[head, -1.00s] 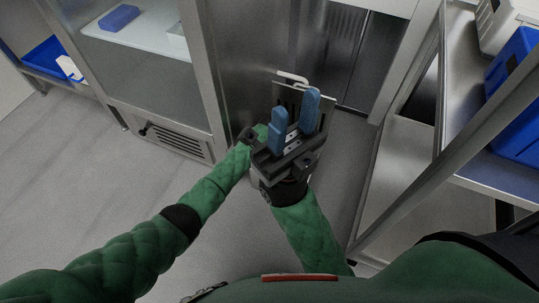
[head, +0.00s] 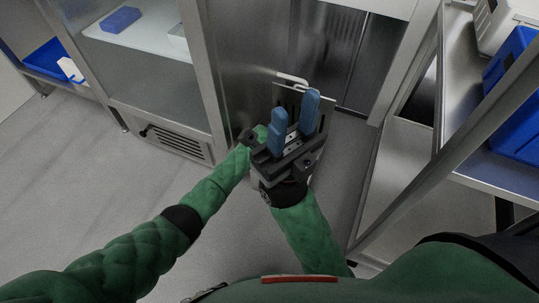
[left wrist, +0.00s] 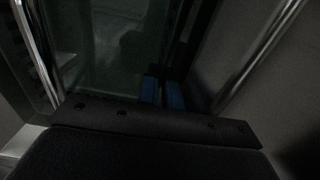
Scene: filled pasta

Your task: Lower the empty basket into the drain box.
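My right gripper (head: 294,122) is in the middle of the head view, its two blue fingers apart with nothing visible between them. Just behind it a thin grey metal piece with a pale bent handle (head: 292,77) shows in part; I cannot tell whether it is the basket. My left arm reaches in from the left, and its hand is mostly hidden behind the right gripper. In the dark left wrist view, the left gripper's blue fingers (left wrist: 163,92) stand close together; what lies between them is unclear. I cannot identify the drain box in either view.
A glass-fronted steel cabinet (head: 160,85) holding a blue block (head: 119,19) stands at the left. A steel rack (head: 405,165) with a blue crate (head: 518,105) stands close on the right. A dark recess (head: 353,60) is ahead. Open grey floor (head: 90,160) lies at the left.

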